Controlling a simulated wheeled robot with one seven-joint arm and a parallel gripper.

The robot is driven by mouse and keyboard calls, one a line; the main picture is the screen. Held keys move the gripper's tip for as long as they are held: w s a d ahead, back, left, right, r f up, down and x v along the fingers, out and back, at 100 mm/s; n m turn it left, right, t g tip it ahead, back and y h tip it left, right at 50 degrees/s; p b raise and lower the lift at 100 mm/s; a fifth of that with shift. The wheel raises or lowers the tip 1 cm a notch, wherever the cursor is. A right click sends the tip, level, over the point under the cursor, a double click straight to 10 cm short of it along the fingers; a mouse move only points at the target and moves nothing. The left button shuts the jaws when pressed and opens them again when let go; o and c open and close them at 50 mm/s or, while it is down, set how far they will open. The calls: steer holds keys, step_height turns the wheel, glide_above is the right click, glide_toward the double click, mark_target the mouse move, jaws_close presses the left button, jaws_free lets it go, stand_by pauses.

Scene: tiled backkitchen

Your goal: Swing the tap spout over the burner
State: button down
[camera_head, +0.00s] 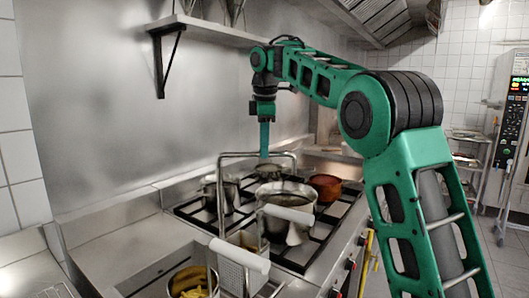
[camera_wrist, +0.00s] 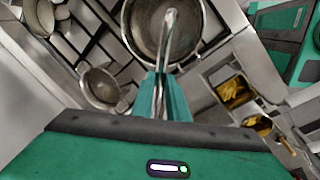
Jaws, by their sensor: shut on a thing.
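The tap spout (camera_head: 233,154) is a thin metal pipe that rises beside the stove, runs across and bends down at its right end. My gripper (camera_head: 264,154) reaches down from above and is shut on the horizontal part of the spout. In the wrist view my gripper (camera_wrist: 164,88) has its two green fingers on either side of the spout (camera_wrist: 167,45), and the far end of the spout shows above a large round pan (camera_wrist: 128,30). The stove's burner grates (camera_head: 327,217) are black, and pots cover much of them.
A steel pot (camera_head: 229,197) stands at the left of the stove and a copper pot (camera_head: 326,186) at the right. Fryer baskets with white handles (camera_head: 240,255) are in front, near a container of fries (camera_head: 190,284). The steel wall (camera_head: 110,100) and a shelf (camera_head: 205,31) are behind.

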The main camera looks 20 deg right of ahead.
steer(key=shift+w+d+r+n, duration=0.1)
steer(key=shift+w+d+n, duration=0.15)
steer(key=shift+w+n, duration=0.35)
steer(key=shift+w+d+n, duration=0.2)
steer(key=shift+w+n, duration=0.2)
steer(key=shift+w, duration=0.25)
steer(key=c, duration=1.7)
jaws_free()
steer(key=shift+d, duration=0.1)
steer(key=shift+a, duration=0.2)
steer(key=shift+s+r, duration=0.2)
steer(key=shift+r, duration=1.05)
steer(key=shift+s+r, duration=0.15)
steer(key=shift+r, duration=1.05)
steer(key=shift+s+r, duration=0.2)
steer(key=shift+r, duration=1.05)
